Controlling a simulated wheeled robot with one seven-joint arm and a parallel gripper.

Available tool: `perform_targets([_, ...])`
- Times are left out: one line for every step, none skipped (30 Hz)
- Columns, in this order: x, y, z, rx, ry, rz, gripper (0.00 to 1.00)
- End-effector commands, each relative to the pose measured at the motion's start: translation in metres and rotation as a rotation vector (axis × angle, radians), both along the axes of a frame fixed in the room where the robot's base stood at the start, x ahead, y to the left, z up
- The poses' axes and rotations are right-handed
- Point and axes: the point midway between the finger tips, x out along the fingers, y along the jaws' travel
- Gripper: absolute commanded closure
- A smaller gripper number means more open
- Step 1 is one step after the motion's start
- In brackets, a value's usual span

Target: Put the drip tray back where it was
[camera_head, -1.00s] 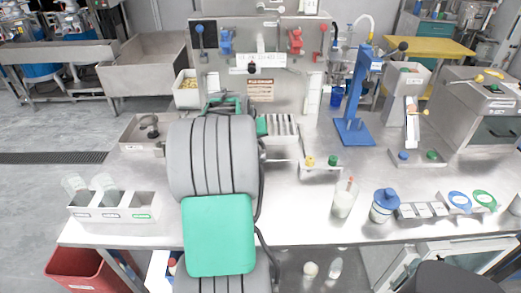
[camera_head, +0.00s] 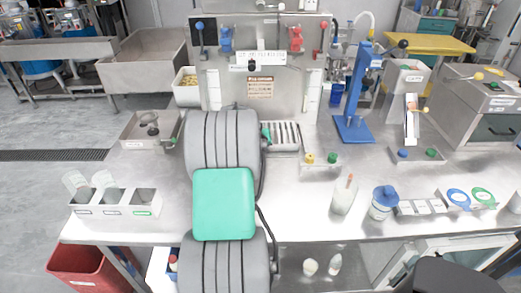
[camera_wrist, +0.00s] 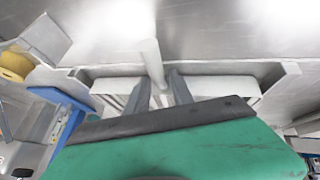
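The drip tray (camera_head: 287,136) is a pale metal tray with dark slots, in front of the machine in the head view. My arm covers its left part. In the wrist view, the pale tray (camera_wrist: 222,86) spans the middle, with a pale bar-like handle (camera_wrist: 151,62) at its centre. The two dark fingers of my gripper (camera_wrist: 158,80) are close on either side of this handle and appear shut on it. The grey machine (camera_head: 258,62) stands behind the tray. My gripper is mostly hidden in the head view. Whether the tray touches the bench is unclear.
A small box with yellow and green knobs (camera_head: 320,161) is just right of the tray. A blue press (camera_head: 354,128) stands further right. A metal box (camera_head: 146,130) is to the left, with a three-part bin (camera_head: 113,211) nearer.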

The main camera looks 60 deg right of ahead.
Motion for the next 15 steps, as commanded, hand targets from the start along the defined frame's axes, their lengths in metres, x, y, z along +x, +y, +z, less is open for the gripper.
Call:
perform_targets([0.000,0.000,0.000,0.000,0.000,0.000,0.67])
perform_targets([0.000,0.000,0.000,0.000,0.000,0.000,0.64])
perform_targets([0.000,0.000,0.000,0.000,0.000,0.000,0.61])
perform_targets([0.000,0.000,0.000,0.000,0.000,0.000,0.61])
perform_targets([0.000,0.000,0.000,0.000,0.000,0.000,0.61])
perform_targets([0.000,0.000,0.000,0.000,0.000,0.000,0.61])
perform_targets([0.000,0.000,0.000,0.000,0.000,0.000,0.61])
perform_targets([0.000,0.000,0.000,0.000,0.000,0.000,0.61])
perform_targets([0.000,0.000,0.000,0.000,0.000,0.000,0.61])
perform_targets([0.000,0.000,0.001,0.000,0.000,0.000,0.61])
perform_targets([0.000,0.000,0.002,0.000,0.000,0.000,0.61])
perform_targets([0.000,0.000,0.006,-0.001,0.000,0.000,0.61])
perform_targets([0.000,0.001,0.007,-0.002,-0.001,0.000,0.61])
perform_targets([0.000,0.003,0.010,-0.003,-0.001,0.001,0.61])
perform_targets([0.001,0.006,0.016,-0.004,-0.002,0.001,0.61])
